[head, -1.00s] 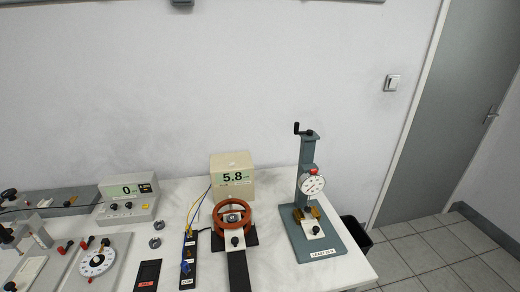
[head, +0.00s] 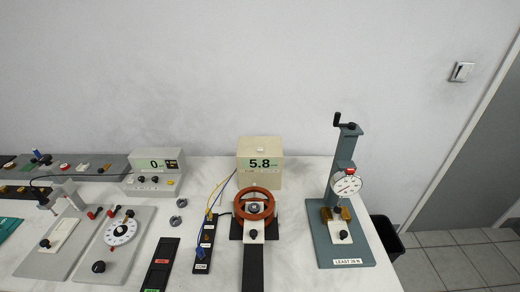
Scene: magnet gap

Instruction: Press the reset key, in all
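No key in the head view can be read as the reset key. A grey meter box (head: 154,177) reads 0 and has several small knobs or keys on its front, one of them yellow. A beige box (head: 260,168) reads 5.8 and has a small pale round part on top. A black panel (head: 158,265) at the front carries a red label and a green label, too small to read. Neither of my grippers is in view.
A red-orange ring fixture (head: 254,205) stands before the beige box. A press stand with a dial gauge (head: 346,185) is at the right, labelled "LEAST 20 N" or similar. A dial plate (head: 121,231) is at the left. Bare white table (head: 303,240) lies between fixture and stand.

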